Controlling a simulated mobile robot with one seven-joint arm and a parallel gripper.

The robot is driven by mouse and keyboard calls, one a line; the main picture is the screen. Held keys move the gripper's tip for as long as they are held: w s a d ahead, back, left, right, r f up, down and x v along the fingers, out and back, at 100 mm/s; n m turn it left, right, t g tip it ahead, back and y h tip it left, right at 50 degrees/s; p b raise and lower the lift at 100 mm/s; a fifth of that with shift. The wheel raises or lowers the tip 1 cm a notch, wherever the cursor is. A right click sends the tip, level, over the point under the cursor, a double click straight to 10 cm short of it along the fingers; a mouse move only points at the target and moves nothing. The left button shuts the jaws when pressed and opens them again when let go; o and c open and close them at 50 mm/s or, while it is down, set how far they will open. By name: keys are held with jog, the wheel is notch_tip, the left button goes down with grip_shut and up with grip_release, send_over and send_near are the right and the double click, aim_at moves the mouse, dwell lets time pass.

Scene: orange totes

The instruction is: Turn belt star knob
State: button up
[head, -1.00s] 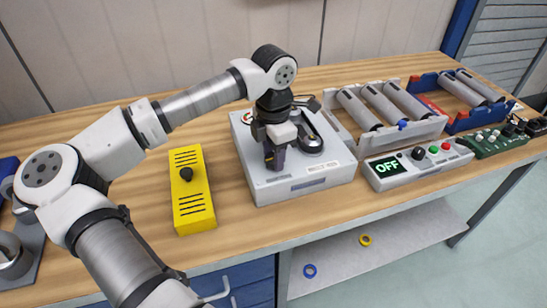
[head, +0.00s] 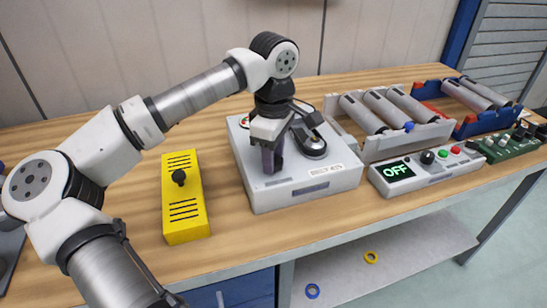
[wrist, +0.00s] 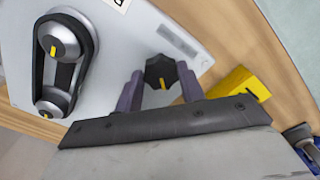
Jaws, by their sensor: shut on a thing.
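In the head view my gripper (head: 270,165) points down onto the near left part of the belt box (head: 320,188) and hides the knob. The belt (wrist: 78,62) runs around two silver pulleys beside the knob, each with a yellow mark.
A yellow box (head: 186,215) with a black knob stands left of the belt box. Right of it are a control box (head: 425,170) reading OFF, a grey roller tray (head: 410,140), a blue tray and a green board (head: 510,145). Bare bench lies in front.

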jog(key=shift+m, duration=0.7)
jog(key=o, duration=1)
notch_tip(320, 180, up, 14)
jog(key=shift+f+b, duration=0.1)
jog(key=shift+b, duration=0.5)
